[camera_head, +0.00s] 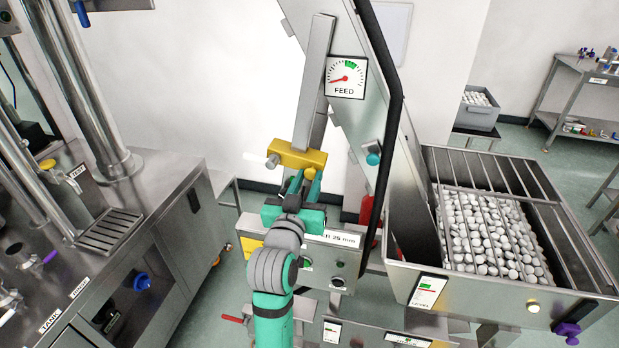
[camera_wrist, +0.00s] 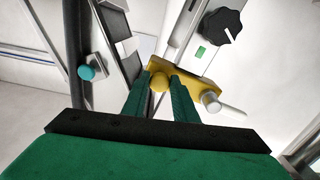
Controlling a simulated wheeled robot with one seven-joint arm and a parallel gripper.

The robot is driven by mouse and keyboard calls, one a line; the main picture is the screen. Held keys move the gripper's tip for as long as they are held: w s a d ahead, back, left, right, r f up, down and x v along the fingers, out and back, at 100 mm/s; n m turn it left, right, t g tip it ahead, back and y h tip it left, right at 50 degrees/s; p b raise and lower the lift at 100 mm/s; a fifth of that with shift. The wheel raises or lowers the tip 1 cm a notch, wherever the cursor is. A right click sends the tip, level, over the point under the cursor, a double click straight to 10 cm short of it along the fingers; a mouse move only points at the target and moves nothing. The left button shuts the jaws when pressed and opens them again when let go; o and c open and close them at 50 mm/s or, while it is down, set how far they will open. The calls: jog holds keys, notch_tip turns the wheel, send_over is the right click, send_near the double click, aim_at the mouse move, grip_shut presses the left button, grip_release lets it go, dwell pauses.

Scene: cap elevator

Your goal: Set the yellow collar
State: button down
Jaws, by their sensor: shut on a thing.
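The yellow collar (camera_head: 297,155) sits around a grey upright rail (camera_head: 315,85), above the control box. It has a grey pin at its left end in the head view and a round yellow knob (camera_wrist: 159,84) on its face. In the wrist view the collar (camera_wrist: 186,92) lies just beyond the fingertips. My green gripper (camera_head: 303,183) is shut on the yellow knob, with one finger on each side; it also shows in the wrist view (camera_wrist: 160,88). Part of the collar is hidden behind the fingers.
A FEED dial (camera_head: 346,77) is to the right of the rail, its red needle left of the green band. A teal knob (camera_head: 373,158) sits on the sloping elevator frame. A hopper (camera_head: 428,194) of white caps stands at right, a steel machine (camera_head: 150,215) at left.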

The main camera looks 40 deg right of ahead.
jog(key=c, duration=1.6)
grip_release()
jog(key=shift+f, duration=0.35)
jog(key=shift+o, duration=0.8)
jog(key=shift+r, duration=0.1)
jog(key=v, duration=1)
jog(key=shift+s+a, duration=0.25)
jog(key=shift+a, duration=0.05)
